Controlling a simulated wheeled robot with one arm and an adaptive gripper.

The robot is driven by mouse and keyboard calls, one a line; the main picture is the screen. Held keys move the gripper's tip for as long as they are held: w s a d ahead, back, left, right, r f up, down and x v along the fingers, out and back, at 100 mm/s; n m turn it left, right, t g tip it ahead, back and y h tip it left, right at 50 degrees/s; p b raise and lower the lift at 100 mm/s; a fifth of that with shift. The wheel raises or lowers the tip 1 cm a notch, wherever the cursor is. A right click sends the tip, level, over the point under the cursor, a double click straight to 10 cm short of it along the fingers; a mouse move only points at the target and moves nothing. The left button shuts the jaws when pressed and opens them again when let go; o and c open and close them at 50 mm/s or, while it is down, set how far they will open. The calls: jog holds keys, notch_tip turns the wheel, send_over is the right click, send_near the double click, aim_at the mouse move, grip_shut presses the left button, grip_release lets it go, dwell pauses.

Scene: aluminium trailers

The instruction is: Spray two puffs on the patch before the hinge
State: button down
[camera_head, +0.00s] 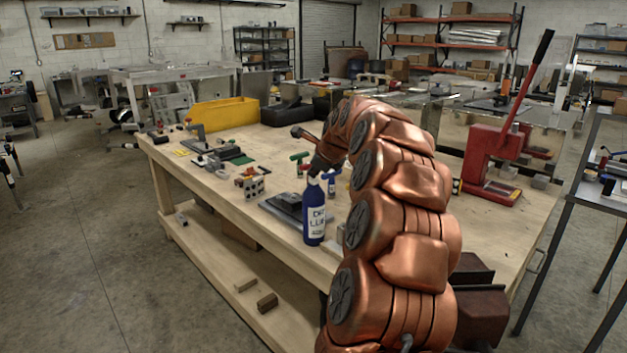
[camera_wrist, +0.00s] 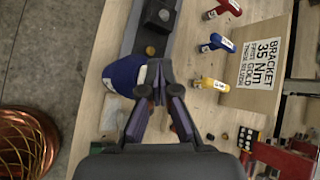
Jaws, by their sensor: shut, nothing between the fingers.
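A blue spray bottle (camera_head: 314,222) with a white label stands upright near the front edge of the wooden bench. In the wrist view its blue body (camera_wrist: 122,75) shows just left of the fingertips. My gripper (camera_head: 318,172) is at the bottle's top in the head view; I cannot tell whether it touches. In the wrist view my gripper (camera_wrist: 158,82) is shut and empty, its tips close together. A grey plate with a dark block (camera_wrist: 158,14) lies beyond the bottle. I cannot clearly make out the hinge or the patch.
A yellow bin (camera_head: 222,112) is at the back left. A red lever press (camera_head: 492,155) stands on the right. The bench's left front has bare wood.

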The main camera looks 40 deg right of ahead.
jog(key=shift+r, duration=0.15)
jog(key=shift+r+p, duration=1.35)
jog(key=shift+r, duration=1.65)
